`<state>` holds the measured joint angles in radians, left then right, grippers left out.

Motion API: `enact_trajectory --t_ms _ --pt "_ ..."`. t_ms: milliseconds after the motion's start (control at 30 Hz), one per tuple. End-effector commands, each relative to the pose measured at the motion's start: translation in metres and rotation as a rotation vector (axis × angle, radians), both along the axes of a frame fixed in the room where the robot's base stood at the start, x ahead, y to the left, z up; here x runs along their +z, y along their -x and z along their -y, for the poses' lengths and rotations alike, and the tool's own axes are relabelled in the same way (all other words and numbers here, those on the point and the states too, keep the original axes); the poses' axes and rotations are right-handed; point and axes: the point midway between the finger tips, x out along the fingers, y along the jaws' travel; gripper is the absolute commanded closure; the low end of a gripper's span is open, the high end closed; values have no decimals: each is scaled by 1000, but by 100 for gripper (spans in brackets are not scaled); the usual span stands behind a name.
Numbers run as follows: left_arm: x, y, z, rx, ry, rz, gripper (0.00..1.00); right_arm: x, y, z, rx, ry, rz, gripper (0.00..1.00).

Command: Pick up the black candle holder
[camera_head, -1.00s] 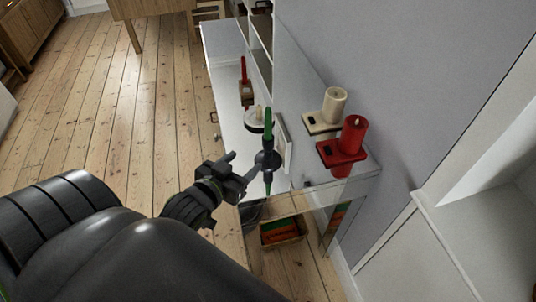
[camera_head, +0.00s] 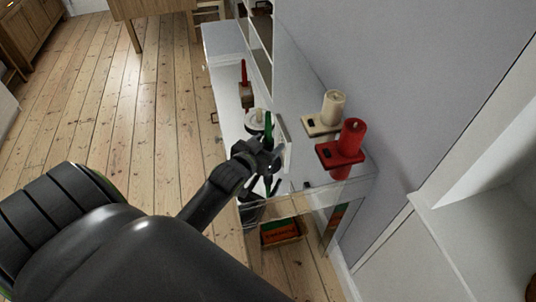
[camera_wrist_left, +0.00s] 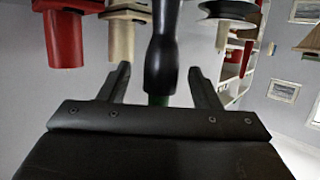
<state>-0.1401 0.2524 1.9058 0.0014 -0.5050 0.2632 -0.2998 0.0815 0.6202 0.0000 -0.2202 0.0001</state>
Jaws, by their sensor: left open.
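The black candle holder (camera_wrist_left: 161,60) shows upside down in the left wrist view, with part of its green candle (camera_wrist_left: 158,99) at the gripper's base. It stands between the two fingers of my left gripper (camera_wrist_left: 158,71), with gaps on both sides. The gripper is open. In the head view, the green candle (camera_head: 268,126) rises just beyond my left gripper (camera_head: 272,158), at the near end of the white cabinet. The gripper hides most of the black holder there. My right gripper is not in view.
A red candle on a red holder (camera_head: 333,158) and a cream candle on a cream holder (camera_head: 315,127) stand to the right by the wall. A round holder with a white candle (camera_head: 256,118) and a red candle (camera_head: 243,72) stand farther along the cabinet (camera_head: 228,115).

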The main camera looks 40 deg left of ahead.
Motion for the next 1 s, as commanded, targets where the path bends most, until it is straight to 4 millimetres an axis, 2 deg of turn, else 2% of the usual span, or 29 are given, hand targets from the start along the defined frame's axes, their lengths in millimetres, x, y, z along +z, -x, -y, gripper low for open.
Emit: enact_trajectory --t_ms 200,500,933,1000 --pt "-6 -22 -2 0 0 0 42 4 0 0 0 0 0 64" --pt "-8 -25 -2 0 0 0 42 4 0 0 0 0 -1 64" --pt "-8 -25 -2 0 0 0 97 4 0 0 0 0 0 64" --pt "-8 -25 -2 0 0 0 100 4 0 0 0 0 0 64"
